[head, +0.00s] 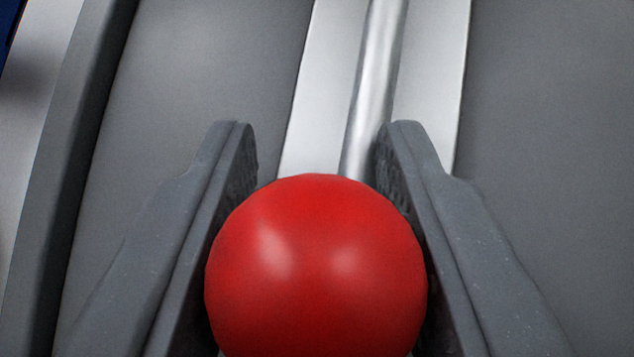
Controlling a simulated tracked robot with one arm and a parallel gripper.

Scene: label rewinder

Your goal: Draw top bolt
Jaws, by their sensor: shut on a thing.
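A glossy red ball knob (316,270) fills the lower middle of the head view. My gripper (315,165) is shut on the red knob, with one grey finger against its left side and the other against its right side. A shiny metal rod (375,85), which looks like the bolt, runs up from behind the knob to the top edge. The rod lies along a pale metal strip (430,70). The knob and the right fingertip hide the rod's lower end, so I cannot see how the two join.
A flat grey panel (550,130) lies on both sides of the pale strip. A raised dark grey edge (75,150) curves down the left side, with a lighter surface (35,80) beyond it. A small dark blue patch shows in the top left corner.

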